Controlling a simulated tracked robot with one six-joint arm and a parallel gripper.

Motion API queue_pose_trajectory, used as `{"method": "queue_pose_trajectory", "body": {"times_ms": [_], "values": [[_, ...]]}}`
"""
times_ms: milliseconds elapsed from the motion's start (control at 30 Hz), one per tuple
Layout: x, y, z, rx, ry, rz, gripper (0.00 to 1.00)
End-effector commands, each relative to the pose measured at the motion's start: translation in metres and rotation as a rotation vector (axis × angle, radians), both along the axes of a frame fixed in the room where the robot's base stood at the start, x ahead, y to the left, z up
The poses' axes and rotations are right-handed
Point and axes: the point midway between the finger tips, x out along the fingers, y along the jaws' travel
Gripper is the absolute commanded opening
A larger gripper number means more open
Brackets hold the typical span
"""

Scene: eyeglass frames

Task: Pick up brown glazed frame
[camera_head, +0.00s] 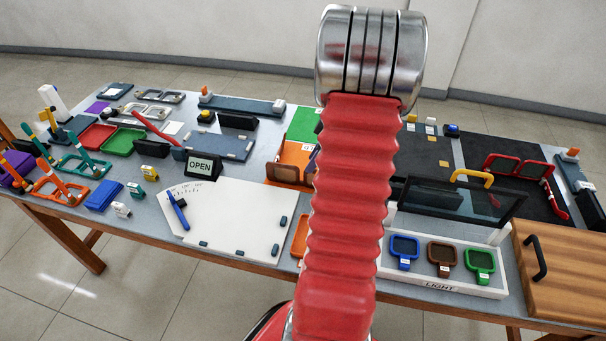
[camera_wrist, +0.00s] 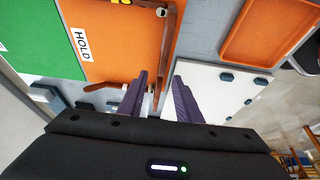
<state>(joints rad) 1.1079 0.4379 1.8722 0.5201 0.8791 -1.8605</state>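A brown frame (camera_head: 283,173) stands at the front edge of an orange board in the head view, left of my arm. In the wrist view the brown frame (camera_wrist: 169,45) shows nearly edge-on along the board's edge, with one brown temple (camera_wrist: 104,87) reaching left. Its lenses are hard to make out. In the head view my red sleeved arm hides the gripper.
The orange board (camera_wrist: 112,40) bears a HOLD label. A white board (camera_head: 238,222) lies in front, and an orange tray (camera_wrist: 262,30) lies beside it. An OPEN sign (camera_head: 202,166) stands left. A white LIGHT box (camera_head: 405,276) holds blue, brown and green pieces.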

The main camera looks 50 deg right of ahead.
Motion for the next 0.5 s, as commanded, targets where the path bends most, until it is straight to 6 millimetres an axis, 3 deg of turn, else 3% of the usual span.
{"method": "queue_pose_trajectory", "body": {"times_ms": [233,500], "values": [[0.013,0.006,-0.034,0.001,0.0,0.0,0.31],[0.016,0.007,-0.043,-0.001,0.001,0.0,0.31]]}}
